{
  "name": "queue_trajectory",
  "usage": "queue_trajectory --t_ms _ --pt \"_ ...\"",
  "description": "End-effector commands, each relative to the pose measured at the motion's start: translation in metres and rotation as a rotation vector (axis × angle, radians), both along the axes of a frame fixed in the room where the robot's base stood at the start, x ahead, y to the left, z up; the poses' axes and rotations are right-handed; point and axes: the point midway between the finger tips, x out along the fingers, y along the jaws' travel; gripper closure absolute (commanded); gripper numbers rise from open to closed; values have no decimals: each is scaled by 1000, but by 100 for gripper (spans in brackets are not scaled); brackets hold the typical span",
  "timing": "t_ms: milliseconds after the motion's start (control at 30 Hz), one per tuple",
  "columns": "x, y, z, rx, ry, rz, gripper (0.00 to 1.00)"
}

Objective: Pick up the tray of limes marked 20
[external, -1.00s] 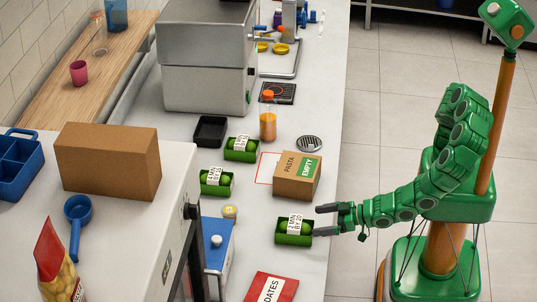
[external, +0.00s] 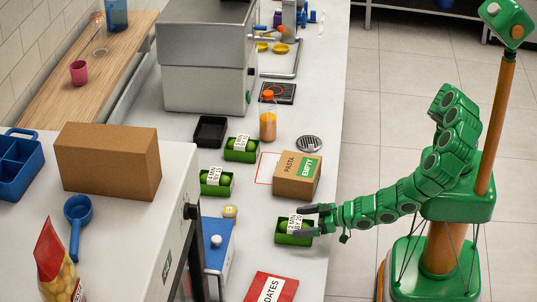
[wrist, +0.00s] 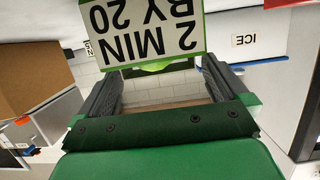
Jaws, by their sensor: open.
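The green tray of limes with the label "2 MIN BY 20" (external: 293,238) stands on the white counter near its right edge in the external view. Its label (wrist: 143,32) fills the top middle of the wrist view, upside down, with a bit of lime below it. My gripper (external: 311,218) is open, with its fingers at the right side of this tray, reaching over its edge. In the wrist view the two dark fingers (wrist: 157,85) are spread apart, on either side below the label. Whether they touch the tray I cannot tell.
A pasta box marked EMPTY (external: 297,174) stands just behind the tray. Two similar lime trays (external: 216,190) (external: 241,154) stand further left and back. A blue box (external: 217,262) marked ICE in the wrist view (wrist: 245,40) is left. A red DATES packet (external: 270,288) lies in front.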

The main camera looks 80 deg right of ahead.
Motion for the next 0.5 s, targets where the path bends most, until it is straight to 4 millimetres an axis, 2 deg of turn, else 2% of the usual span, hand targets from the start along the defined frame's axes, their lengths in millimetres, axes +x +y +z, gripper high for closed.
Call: queue_trajectory --t_ms 200,500 --pt "11 -1 -4 0 2 -1 0" --pt "13 0 -5 -1 2 0 0"
